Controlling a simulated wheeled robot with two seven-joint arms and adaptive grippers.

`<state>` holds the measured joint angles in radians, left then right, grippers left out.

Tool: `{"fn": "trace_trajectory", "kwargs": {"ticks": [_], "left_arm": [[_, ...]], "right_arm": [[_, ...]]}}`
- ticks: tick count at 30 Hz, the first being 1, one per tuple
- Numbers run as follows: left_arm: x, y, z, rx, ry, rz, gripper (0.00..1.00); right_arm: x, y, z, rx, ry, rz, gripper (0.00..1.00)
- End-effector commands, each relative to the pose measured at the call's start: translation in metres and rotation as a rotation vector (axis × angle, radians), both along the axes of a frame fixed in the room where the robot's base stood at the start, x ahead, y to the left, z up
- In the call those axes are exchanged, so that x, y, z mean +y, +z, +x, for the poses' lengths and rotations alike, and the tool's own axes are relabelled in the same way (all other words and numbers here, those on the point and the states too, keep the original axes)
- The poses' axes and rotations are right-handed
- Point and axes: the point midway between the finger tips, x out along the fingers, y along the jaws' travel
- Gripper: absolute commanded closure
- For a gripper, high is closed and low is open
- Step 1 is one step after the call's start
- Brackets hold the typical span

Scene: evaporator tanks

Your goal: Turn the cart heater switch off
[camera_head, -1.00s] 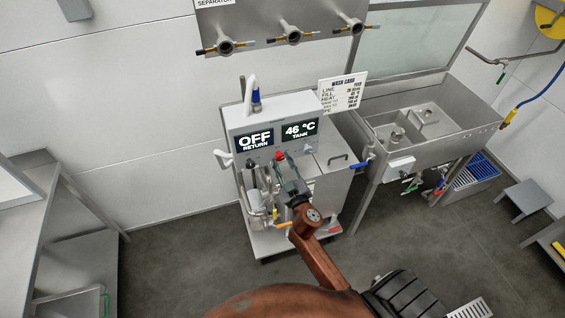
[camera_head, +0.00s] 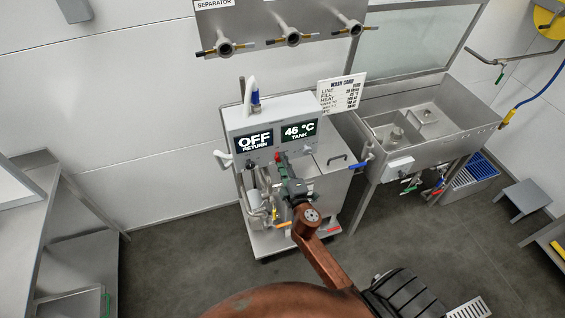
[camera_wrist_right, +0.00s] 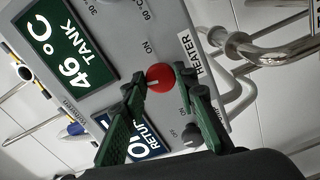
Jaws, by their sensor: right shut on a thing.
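The wash cart (camera_head: 290,103) stands against the wall, its displays reading OFF RETURN (camera_head: 254,140) and 46 °C TANK (camera_head: 299,130). The red heater switch knob (camera_wrist_right: 160,77) is on its panel beside the HEATER label (camera_wrist_right: 195,55), with ON printed to one side. A small white mark shows on the knob; which setting it points to is hard to tell. My right gripper (camera_wrist_right: 161,82) is shut on the red knob, its green fingers on either side. In the head view my right gripper (camera_head: 281,160) covers most of the knob. My left gripper is not in view.
A dark knob (camera_wrist_right: 191,136) with ON and OFF marks sits near the heater switch. Bent pipes (camera_wrist_right: 270,50) stick out beside the panel. A steel sink (camera_head: 420,125) stands right of the cart, and a shelf (camera_head: 50,215) is at the left.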

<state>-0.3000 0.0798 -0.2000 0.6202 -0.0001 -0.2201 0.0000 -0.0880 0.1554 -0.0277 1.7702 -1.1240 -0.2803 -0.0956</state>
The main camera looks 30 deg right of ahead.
Motion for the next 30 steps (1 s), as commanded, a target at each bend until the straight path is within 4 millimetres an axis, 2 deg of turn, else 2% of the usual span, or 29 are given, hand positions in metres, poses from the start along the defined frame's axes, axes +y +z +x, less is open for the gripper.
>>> {"fn": "trace_trajectory", "kwargs": {"ticks": [12, 29, 30], "left_arm": [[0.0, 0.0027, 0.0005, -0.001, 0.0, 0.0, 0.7], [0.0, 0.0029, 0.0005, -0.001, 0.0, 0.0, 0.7], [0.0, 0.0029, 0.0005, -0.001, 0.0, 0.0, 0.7]], "right_arm": [[0.0009, 0.0005, 0.0001, 0.046, 0.002, -0.192, 0.97], [0.0011, 0.0, 0.0001, 0.053, 0.002, -0.22, 0.97], [0.0011, 0.0, 0.0001, 0.053, 0.002, -0.22, 0.72]]}}
